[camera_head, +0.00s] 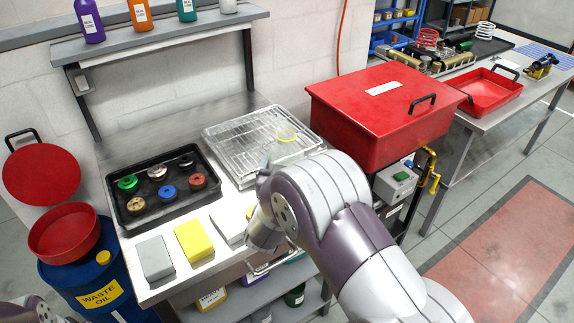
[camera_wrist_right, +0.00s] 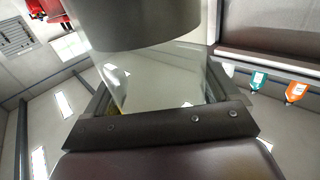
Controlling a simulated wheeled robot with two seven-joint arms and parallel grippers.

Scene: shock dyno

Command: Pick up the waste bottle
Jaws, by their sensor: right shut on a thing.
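My right gripper (camera_wrist_right: 158,72) is shut on a clear, see-through body, which I take to be the waste bottle (camera_wrist_right: 165,85). The bottle fills the space between the two fingers in the right wrist view. A dark grey round piece (camera_wrist_right: 140,22) sits against it at the top of that view; whether it is part of the bottle I cannot tell. My left gripper is out of view.
A black tray (camera_head: 156,222) of coloured round parts, a wire rack tray (camera_head: 230,140), and grey and yellow blocks (camera_head: 194,241) are on the bench. A red bin (camera_head: 385,112) stands right. Bottles (camera_head: 212,298) stand on the lower shelf. A waste oil drum (camera_head: 75,287) stands left.

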